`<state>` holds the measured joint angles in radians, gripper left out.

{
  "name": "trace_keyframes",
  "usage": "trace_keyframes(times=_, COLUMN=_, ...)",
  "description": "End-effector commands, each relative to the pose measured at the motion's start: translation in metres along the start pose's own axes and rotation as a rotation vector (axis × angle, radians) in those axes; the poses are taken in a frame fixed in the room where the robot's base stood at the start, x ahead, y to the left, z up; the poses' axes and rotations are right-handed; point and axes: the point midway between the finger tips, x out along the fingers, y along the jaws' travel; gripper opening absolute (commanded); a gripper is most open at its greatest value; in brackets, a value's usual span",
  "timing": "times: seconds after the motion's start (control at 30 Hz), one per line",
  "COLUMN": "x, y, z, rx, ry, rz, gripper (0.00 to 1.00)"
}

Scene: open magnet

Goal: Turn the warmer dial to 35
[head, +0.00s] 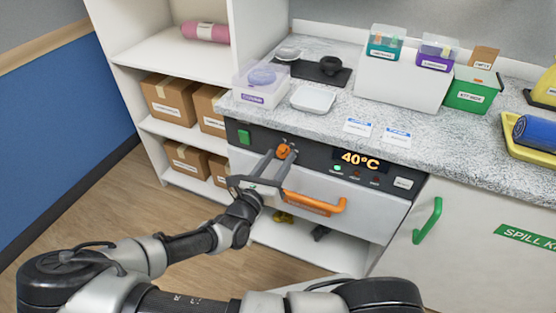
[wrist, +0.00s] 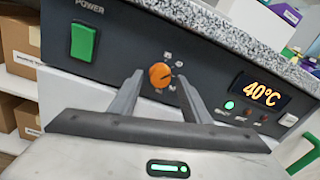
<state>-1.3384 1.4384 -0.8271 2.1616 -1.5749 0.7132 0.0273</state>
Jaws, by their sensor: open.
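The warmer (head: 325,172) is a dark-fronted unit built in under the counter. Its orange dial (wrist: 160,75) sits on the black panel, with small markings around it that are too small to read. The dial also shows in the head view (head: 284,150). The display (wrist: 263,91) reads 40°C in both views. My gripper (wrist: 158,82) is open in front of the panel, with one finger on each side of the dial. I cannot tell whether the fingers touch it. In the head view my gripper (head: 270,164) reaches up to the dial from below.
A green power switch (wrist: 83,42) is left of the dial. An orange drawer handle (head: 315,204) lies below right. The counter edge overhangs above the panel and holds a white tray (head: 312,99) and two label cards. Shelves with boxes (head: 170,100) stand at left.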

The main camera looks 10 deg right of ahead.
Motion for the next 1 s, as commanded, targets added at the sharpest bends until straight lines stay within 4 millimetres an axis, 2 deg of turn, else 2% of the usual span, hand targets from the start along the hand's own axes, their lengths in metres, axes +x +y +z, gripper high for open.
trace_keyframes(times=0.03, x=-0.0001, y=0.0001, z=0.0000, rx=0.000, ry=0.000, rz=0.000, gripper=0.42)
trace_keyframes(times=0.27, x=-0.0003, y=0.0000, z=0.0000, rx=0.000, ry=0.000, rz=0.000, gripper=0.03)
trace_keyframes(times=0.63, x=0.0001, y=-0.0015, z=0.0036, rx=-0.065, ry=-0.001, rz=-0.002, gripper=0.02)
trace_keyframes(times=1.0, x=0.0003, y=-0.0032, z=0.0047, rx=-0.334, ry=-0.012, rz=-0.005, gripper=0.02)
